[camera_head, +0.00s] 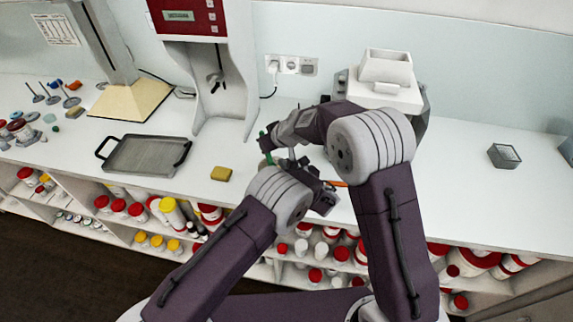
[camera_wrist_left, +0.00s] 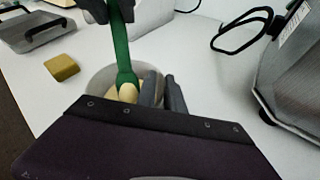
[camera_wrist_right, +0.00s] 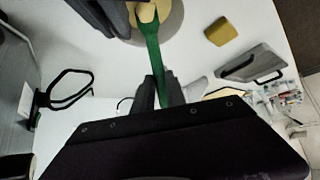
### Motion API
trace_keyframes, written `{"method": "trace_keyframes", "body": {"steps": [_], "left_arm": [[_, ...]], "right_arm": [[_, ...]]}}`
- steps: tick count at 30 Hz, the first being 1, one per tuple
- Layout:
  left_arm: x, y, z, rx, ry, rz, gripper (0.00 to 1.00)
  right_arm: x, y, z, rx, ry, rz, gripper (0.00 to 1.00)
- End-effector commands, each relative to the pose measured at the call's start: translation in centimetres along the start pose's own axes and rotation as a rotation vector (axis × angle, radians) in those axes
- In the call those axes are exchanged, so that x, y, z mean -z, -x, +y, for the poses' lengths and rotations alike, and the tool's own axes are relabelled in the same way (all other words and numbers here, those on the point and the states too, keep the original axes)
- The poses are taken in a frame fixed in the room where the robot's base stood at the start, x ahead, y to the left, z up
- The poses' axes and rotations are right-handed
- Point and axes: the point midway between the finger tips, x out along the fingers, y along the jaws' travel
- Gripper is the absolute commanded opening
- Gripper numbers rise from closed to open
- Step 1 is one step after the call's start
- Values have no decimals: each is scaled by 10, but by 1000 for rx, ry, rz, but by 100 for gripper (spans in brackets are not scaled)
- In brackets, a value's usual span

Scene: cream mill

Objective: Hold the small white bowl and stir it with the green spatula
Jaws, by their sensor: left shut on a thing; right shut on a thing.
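The small white bowl (camera_wrist_left: 101,78) stands on the counter in the left wrist view, with cream-coloured matter inside. My left gripper (camera_wrist_left: 163,93) is shut on its rim. The green spatula (camera_wrist_right: 153,52) is in my right gripper (camera_wrist_right: 160,92), shut on its handle. The spatula's lower end is inside the bowl (camera_wrist_right: 176,22), touching the cream-coloured matter. In the head view, the spatula's green handle (camera_head: 267,143) shows beside the right gripper; my arms mostly hide the bowl.
A yellow sponge (camera_head: 221,174) and a grey tray (camera_head: 148,156) with handles lie to the left. A red-and-white machine (camera_head: 215,95) stands behind, and a white-topped device (camera_head: 386,68) stands close behind my right arm. The counter at right is mostly clear, with a small dark box (camera_head: 503,156).

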Motion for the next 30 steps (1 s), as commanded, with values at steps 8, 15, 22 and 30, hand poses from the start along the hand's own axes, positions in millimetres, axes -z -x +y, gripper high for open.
{"method": "trace_keyframes", "body": {"steps": [8, 15, 22, 30], "left_arm": [[1, 0, 0, -1, -1, 2, 0], [1, 0, 0, 0, -1, 2, 0], [1, 0, 0, 0, -1, 2, 0], [1, 0, 0, 0, -1, 1, 0]], "right_arm": [[6, 6, 0, 1, 2, 4, 0], [19, 20, 0, 1, 1, 3, 0], [21, 24, 0, 0, 0, 1, 0], [24, 21, 0, 1, 1, 0, 0]]}}
